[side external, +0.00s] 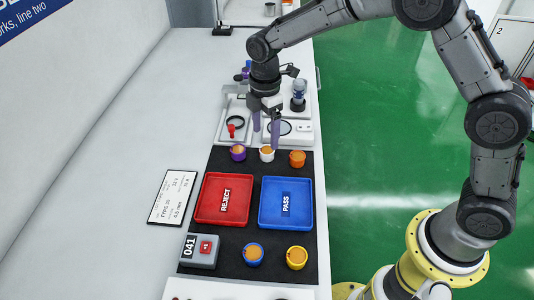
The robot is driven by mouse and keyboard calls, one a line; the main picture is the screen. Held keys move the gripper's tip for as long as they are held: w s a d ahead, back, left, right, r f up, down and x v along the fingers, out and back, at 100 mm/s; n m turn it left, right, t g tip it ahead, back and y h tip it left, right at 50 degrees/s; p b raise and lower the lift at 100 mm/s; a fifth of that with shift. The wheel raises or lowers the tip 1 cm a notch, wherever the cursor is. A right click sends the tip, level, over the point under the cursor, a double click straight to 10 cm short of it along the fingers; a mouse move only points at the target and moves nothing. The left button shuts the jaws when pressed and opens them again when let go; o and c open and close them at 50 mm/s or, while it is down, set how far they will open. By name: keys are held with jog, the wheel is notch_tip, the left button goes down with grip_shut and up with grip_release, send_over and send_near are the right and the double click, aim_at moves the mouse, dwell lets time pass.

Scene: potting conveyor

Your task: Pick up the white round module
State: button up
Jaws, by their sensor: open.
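The white round module (267,154) has an orange top and stands upright at the back of the dark mat, between a purple module (238,152) and an orange module (297,158). My gripper (266,140) points down just behind and above the white module. Its two purple-grey fingers are spread apart with nothing between them. I cannot tell exactly how high the fingertips are above the module.
A red REJECT tray (224,222) and a blue PASS tray (287,224) lie in front. A blue module (253,254), a yellow module (296,257) and a counter box (200,251) are nearer. White fixtures (305,138) stand behind. The left table surface is mostly clear.

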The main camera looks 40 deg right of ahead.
aim_at(267, 151)
jog(key=shift+s+d+f, duration=0.1)
jog(key=shift+f, duration=1.4)
jog(key=shift+s+f, duration=0.1)
jog(key=shift+f, duration=1.35)
jog(key=shift+c, duration=0.3)
grip_shut()
jog(key=shift+r, duration=0.15)
